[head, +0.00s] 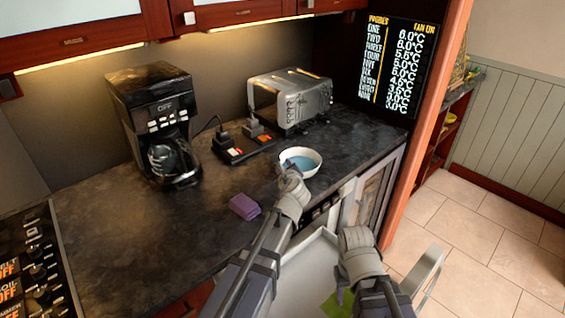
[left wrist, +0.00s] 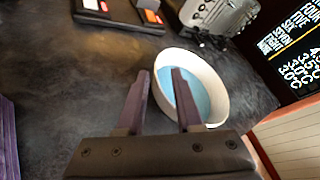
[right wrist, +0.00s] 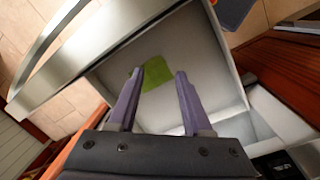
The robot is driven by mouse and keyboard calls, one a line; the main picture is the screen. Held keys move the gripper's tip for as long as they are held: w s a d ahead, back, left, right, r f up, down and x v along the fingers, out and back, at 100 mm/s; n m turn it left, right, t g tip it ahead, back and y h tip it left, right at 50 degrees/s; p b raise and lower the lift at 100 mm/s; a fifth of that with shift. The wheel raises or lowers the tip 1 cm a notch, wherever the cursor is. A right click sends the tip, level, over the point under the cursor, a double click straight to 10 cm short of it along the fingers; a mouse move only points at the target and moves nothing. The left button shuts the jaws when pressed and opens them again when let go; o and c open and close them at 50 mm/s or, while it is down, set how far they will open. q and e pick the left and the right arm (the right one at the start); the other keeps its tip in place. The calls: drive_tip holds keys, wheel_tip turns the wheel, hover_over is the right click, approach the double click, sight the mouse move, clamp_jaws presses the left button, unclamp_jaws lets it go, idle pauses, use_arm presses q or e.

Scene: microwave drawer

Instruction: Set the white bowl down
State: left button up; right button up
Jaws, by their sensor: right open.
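The white bowl (head: 301,168) with a blue inside appears at the front right of the dark counter, near its edge, in the head view. I cannot tell whether its base touches the counter. My left gripper (head: 293,176) is at the bowl's near side. The near-left rim passes between the fingers, one outside and one over the inside. The grip on the rim is unclear. My right gripper (right wrist: 159,72) is open and empty above a pale open drawer (right wrist: 210,50).
A purple sponge-like block (head: 244,206) lies left of the bowl. A coffee maker (head: 155,125), a black device with red-orange parts (head: 243,140) and a toaster (head: 290,100) stand behind. A green piece (right wrist: 156,74) lies in the drawer. The counter's front left is clear.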

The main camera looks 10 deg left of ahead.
use_arm(q)
drive_tip(key=p+v, duration=0.2)
drive_tip(key=v, duration=0.6)
drive_tip(key=shift+s+r, duration=0.2)
drive_tip(key=shift+s, duration=0.1)
